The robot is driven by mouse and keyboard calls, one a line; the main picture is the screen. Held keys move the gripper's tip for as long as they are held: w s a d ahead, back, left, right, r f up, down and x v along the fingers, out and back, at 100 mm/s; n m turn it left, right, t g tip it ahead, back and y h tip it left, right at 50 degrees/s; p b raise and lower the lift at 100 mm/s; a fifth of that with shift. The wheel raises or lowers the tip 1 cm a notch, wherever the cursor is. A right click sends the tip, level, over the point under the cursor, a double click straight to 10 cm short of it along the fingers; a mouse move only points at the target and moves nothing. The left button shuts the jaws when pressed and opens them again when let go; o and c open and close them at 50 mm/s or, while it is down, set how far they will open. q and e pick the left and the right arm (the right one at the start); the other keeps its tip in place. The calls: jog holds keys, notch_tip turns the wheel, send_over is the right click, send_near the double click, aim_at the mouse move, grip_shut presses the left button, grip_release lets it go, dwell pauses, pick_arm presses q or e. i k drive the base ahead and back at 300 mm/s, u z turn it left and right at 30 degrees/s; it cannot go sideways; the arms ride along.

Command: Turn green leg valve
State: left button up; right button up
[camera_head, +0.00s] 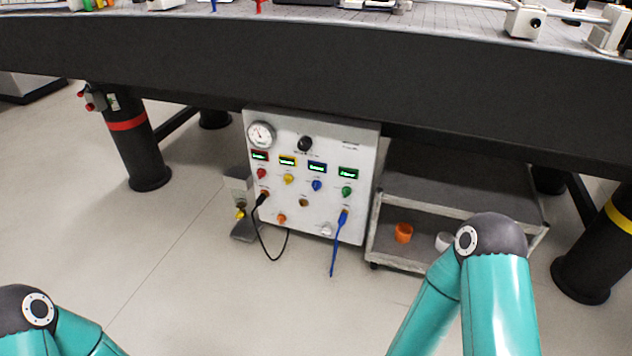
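No leg with a green band shows in the head view. A black table leg (137,160) with a red band stands at the left, and a red valve handle (92,101) sits near its top. Another black leg (583,270) with a yellow band stands at the right edge, partly cut off. A white control panel (330,150) under the bench carries a green knob (346,191) below a green-lit display. Only the teal links of my two arms show at the bottom left and bottom right. Both grippers are out of the picture.
The thick dark bench (300,60) spans the top. A low grey cart (460,180) with an orange cup (403,233) stands right of the panel. A black cable (257,238) and a blue cable (335,252) hang from the panel. The floor (180,240) at left is clear.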

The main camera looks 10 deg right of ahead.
aim_at(346, 191)
jog(key=k, duration=1.15)
jog(key=z, duration=0.45)
jog(key=i, duration=1.7)
jog(key=u, duration=0.6)
